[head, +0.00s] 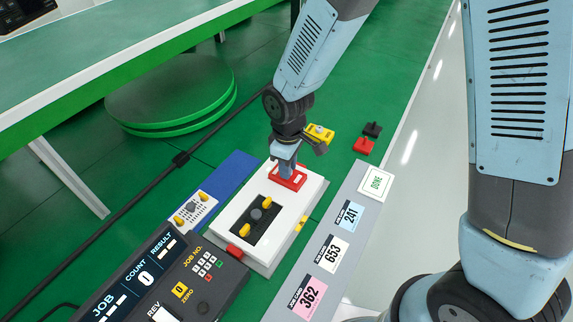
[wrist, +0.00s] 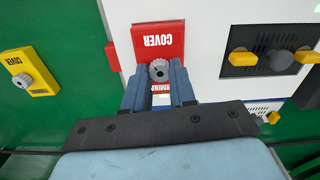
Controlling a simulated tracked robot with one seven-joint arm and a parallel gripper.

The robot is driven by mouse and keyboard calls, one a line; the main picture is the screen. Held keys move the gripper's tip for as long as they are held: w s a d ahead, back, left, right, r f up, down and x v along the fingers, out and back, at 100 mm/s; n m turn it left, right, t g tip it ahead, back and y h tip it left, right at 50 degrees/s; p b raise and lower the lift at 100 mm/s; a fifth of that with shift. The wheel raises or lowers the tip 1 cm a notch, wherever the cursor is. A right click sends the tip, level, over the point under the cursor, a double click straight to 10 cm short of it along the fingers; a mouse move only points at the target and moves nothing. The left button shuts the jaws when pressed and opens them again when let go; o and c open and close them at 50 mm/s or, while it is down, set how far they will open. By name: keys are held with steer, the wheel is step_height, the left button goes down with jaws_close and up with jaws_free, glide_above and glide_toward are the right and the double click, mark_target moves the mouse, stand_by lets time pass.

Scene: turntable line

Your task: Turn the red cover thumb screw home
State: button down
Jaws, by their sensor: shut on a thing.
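The red cover (head: 297,180) lies on the white box (head: 222,221) near its far end. In the wrist view the red cover (wrist: 158,42) carries the printed word COVER, and its grey knurled thumb screw (wrist: 159,69) sits at its lower edge. My gripper (wrist: 158,80) is shut on this thumb screw, one blue finger on each side. In the head view my gripper (head: 286,166) comes down on the red cover and hides the screw. I cannot tell how deep the screw sits.
A yellow cover (head: 318,138) with its own thumb screw lies beyond the box. Red (head: 363,146) and black (head: 373,129) pieces lie on the green surface. A black panel (head: 258,213) with yellow knobs is on the box. A job console (head: 170,280) and grey card strip (head: 333,225) flank it.

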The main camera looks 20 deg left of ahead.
steer(key=m, duration=0.5)
steer(key=shift+w+a+r+m, duration=0.1)
steer(key=shift+w+a+m, duration=0.1)
steer(key=shift+m, duration=0.1)
steer(key=m, duration=1.2)
steer(key=shift+m, duration=0.3)
steer(key=m, duration=0.5)
steer(key=shift+m, duration=0.3)
steer(key=c, duration=0.9)
jaws_free()
steer(key=shift+s+d, duration=0.1)
steer(key=shift+s, duration=0.05)
step_height(320, 180, up, 14)
steer(key=shift+f, duration=0.25)
steer(key=shift+d, duration=0.1)
